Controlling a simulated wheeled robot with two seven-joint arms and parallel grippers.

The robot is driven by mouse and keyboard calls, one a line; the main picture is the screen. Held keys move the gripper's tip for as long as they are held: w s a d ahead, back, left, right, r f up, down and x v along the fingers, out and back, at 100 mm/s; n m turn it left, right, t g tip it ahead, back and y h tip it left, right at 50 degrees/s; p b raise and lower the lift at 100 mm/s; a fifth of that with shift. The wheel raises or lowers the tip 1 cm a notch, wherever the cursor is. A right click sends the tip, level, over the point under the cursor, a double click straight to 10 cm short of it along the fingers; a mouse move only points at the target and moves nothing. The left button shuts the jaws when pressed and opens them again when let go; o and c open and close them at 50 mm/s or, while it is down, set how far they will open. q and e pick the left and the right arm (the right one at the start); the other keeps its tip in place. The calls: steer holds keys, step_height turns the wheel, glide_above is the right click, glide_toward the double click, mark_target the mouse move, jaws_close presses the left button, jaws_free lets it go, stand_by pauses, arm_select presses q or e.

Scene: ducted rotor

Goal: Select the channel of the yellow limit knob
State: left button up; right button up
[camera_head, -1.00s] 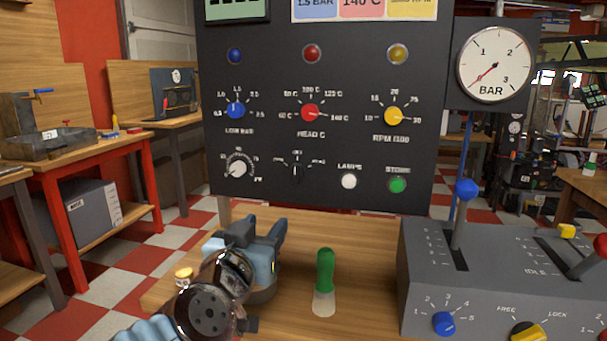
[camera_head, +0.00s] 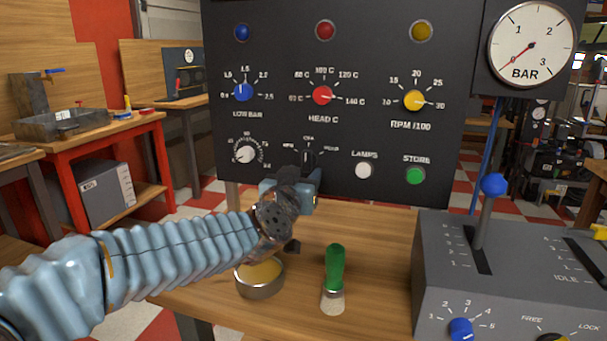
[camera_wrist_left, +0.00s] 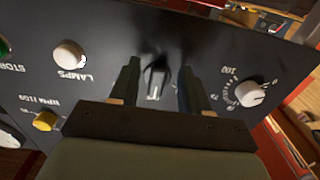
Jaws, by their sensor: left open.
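The yellow limit knob (camera_head: 414,100) sits on the dark panel over the label RPM /100, its mark near 30. It also shows in the left wrist view (camera_wrist_left: 45,121). The small black selector knob (camera_head: 308,158) is low on the panel, between the white dial and the LAMPS button. In the left wrist view the black knob (camera_wrist_left: 155,80) lies between my open fingers, with gaps on both sides, its white mark toward the picture's bottom. My left gripper (camera_head: 306,180) is in front of it and partly hides it. My right gripper is not in view.
Close by are a white dial (camera_head: 245,154), a white LAMPS button (camera_head: 363,171) and a green STORE button (camera_head: 415,176). A round tin (camera_head: 259,290) and a green-handled brush (camera_head: 335,270) stand on the bench. A grey lever box (camera_head: 440,270) is at right.

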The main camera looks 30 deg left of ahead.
arm_select(q)
steer(key=shift+w+a, duration=0.15)
steer(key=shift+w, duration=0.35)
steer(key=shift+c, duration=0.3)
jaws_close()
steer(key=shift+n, duration=0.3)
steer(key=n, duration=0.2)
steer(key=d+n+b, duration=0.1)
steer(key=n, duration=0.2)
steer(key=shift+w, duration=0.1)
steer(key=n, duration=0.2)
steer(key=n+b, duration=0.1)
steer(key=n, duration=0.1)
steer(key=r+n, duration=0.1)
steer(key=n, duration=0.1)
steer(key=shift+w+d, duration=0.1)
steer(key=shift+d, duration=0.3)
steer(key=shift+n, duration=0.4)
